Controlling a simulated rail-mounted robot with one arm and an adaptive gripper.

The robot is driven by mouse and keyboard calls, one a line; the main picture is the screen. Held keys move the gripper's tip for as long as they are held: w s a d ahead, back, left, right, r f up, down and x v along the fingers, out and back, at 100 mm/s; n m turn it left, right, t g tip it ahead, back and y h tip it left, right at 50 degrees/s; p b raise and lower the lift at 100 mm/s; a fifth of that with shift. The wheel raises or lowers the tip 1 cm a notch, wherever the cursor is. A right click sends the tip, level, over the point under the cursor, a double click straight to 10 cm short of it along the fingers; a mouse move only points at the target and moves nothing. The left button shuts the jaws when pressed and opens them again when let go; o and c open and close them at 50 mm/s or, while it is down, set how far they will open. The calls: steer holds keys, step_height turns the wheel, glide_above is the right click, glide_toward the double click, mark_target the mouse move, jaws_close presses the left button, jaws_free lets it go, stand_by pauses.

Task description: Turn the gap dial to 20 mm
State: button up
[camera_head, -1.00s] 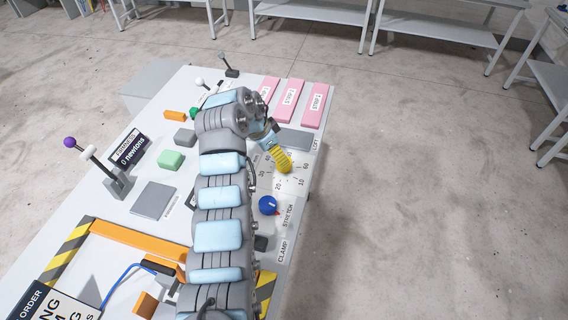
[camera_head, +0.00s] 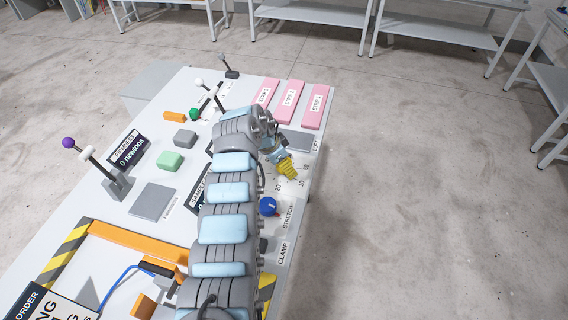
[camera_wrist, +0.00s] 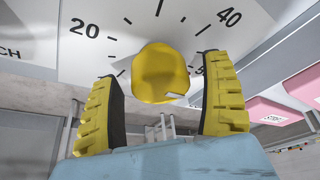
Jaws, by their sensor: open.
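The gap dial's yellow knob (camera_wrist: 160,72) stands on its white scale plate (camera_wrist: 60,50) in the wrist view. The numbers 20 and 40 are readable there, with tick marks between them. I cannot read where the knob points. My gripper (camera_wrist: 160,110) is open, one ribbed yellow finger on each side of the knob. I cannot tell whether either finger touches it. In the head view my gripper (camera_head: 287,168) is over the dial scale at the console's right edge. The knob is not clearly distinguishable there.
A blue knob (camera_head: 268,206) with a red mark sits close by, near the STRETCH label. A grey pad (camera_head: 291,140) and pink blocks (camera_head: 290,102) lie beyond the dial. Levers, a green block (camera_head: 170,160) and a striped frame (camera_head: 75,246) occupy the left. Open floor lies right.

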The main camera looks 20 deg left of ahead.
steer(key=c, duration=1.2)
